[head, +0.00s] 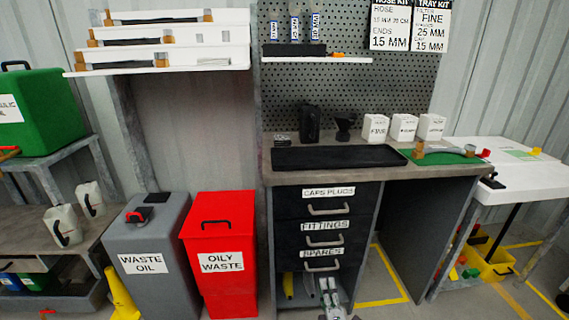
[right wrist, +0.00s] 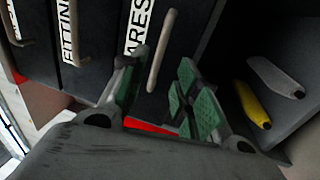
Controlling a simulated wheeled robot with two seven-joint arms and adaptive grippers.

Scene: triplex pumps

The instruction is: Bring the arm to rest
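My right gripper (head: 331,288) shows at the bottom middle of the head view, in front of the drawer cabinet and just below the SPARES drawer handle (head: 321,267). In the right wrist view its green-padded fingers (right wrist: 158,98) stand apart with nothing held between them. The SPARES handle (right wrist: 161,50) shows beyond the fingertips there; I see no grip on it. The drawers marked CAPS PLUGS (head: 328,192), FITTINGS (head: 325,226) and SPARES look closed. My left gripper is not in view.
The workbench (head: 262,158) holds a black tray (head: 335,157), white boxes (head: 404,127) and a green mat (head: 437,158). A red OILY WASTE bin (head: 220,240) and grey WASTE OIL bin (head: 145,240) stand left. A yellow and a grey object (right wrist: 253,104) lie beside my gripper.

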